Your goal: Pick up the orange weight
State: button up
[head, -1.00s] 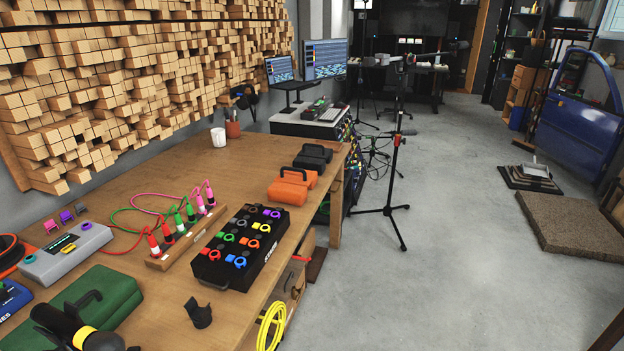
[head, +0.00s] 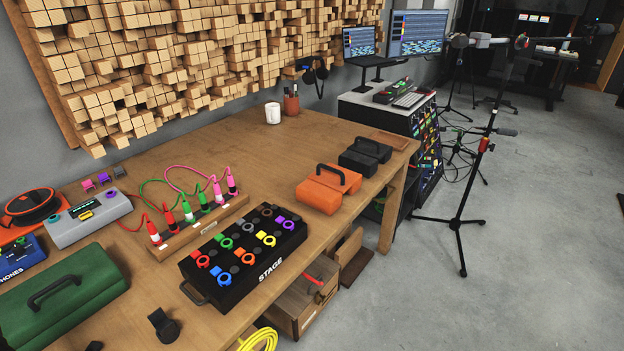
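The orange weight (head: 328,189) is a blocky orange case with a black handle on top. It lies on the wooden workbench (head: 240,150), near its right front edge, and nothing covers it. My gripper is not in the head view.
A black weight (head: 365,157) of like shape lies just behind the orange one. A black stage box (head: 245,252) with coloured rings is to the left, and a green case (head: 62,298) farther left. A microphone stand (head: 458,215) stands on the floor right of the bench. Open floor (head: 540,240) lies beyond.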

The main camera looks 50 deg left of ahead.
aim_at(322, 190)
jog(key=u, duration=0.55)
jog(key=i, duration=1.35)
jog(key=u, duration=0.45)
